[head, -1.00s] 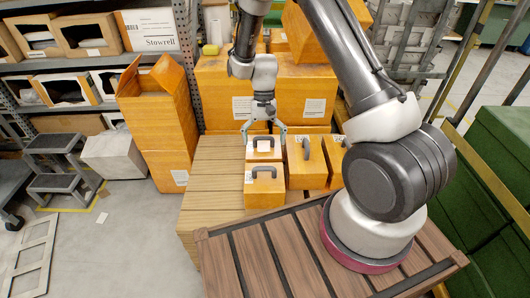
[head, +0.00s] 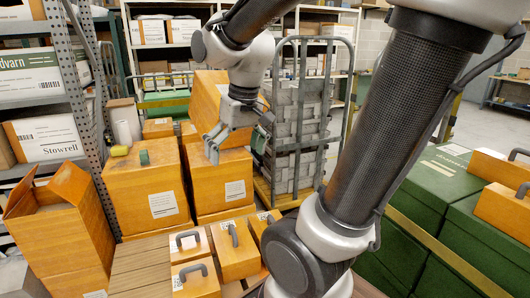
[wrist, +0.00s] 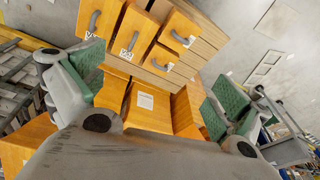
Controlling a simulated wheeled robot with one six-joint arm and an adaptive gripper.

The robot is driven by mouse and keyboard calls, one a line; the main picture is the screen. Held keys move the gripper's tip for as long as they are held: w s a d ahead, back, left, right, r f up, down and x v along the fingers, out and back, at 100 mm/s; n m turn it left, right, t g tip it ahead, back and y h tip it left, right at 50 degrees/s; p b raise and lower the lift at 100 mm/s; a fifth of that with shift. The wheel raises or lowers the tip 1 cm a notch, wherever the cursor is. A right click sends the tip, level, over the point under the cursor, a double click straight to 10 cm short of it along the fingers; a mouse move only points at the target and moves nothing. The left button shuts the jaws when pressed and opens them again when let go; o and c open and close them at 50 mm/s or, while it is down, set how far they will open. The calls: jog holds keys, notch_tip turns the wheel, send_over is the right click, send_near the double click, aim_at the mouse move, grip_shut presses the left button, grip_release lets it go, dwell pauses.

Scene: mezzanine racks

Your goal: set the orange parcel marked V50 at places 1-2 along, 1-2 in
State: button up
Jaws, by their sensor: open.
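Several orange parcels with grey handles stand together on a slatted wooden pallet (head: 140,262). They include a back left parcel (head: 191,246), a front left parcel (head: 196,284), a middle parcel (head: 236,258) and one partly hidden on the right. Their small white tags are too small to read, so I cannot tell which is V50. My gripper (head: 238,148) is open and empty, raised behind and above the parcels, in front of large orange boxes. Its green-padded fingers (wrist: 157,88) are wide apart.
Large orange boxes (head: 146,190) and a tilted one (head: 211,98) stand behind the pallet. An open carton (head: 62,235) is at left beside a metal rack (head: 85,120). A grey cage trolley (head: 305,120) stands behind; green crates (head: 440,225) stand at right. Bare slats lie left of the parcels.

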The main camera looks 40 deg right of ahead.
jog(key=s+d+r+t, duration=0.2)
jog(key=s, duration=0.6)
jog(key=shift+d+n+h, duration=0.25)
jog(key=shift+n+h, duration=0.05)
jog(key=shift+h, duration=0.1)
